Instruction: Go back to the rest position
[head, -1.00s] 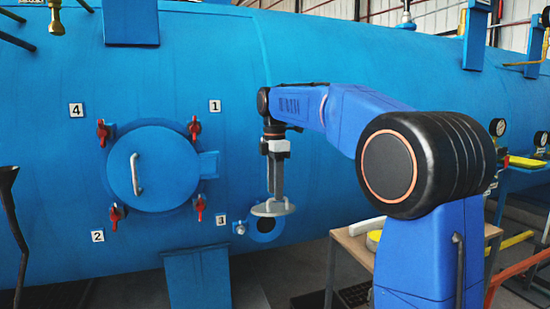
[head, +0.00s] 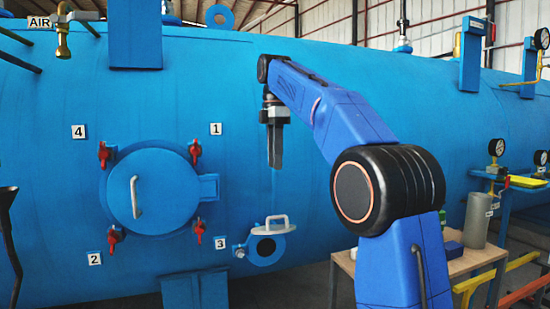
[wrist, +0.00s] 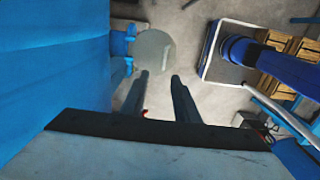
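My gripper (head: 275,166) points straight down in front of the blue autoclave shell (head: 330,130). In the wrist view my gripper (wrist: 160,75) has its two fingers apart with nothing between them. Below it in the head view, apart from the fingertips, is a pale grey piece with an arched handle (head: 271,226). That piece sits at the top of a small round blue flange (head: 266,247) on the shell. My arm is bent, with the forearm reaching up and left from the black elbow.
A round blue door (head: 152,190) with a grey handle and red clamps, numbered 1 to 4, is at left. A wooden-topped table (head: 470,262) with a grey cylinder (head: 478,220) is at right. Gauges and coloured pipes stand further right.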

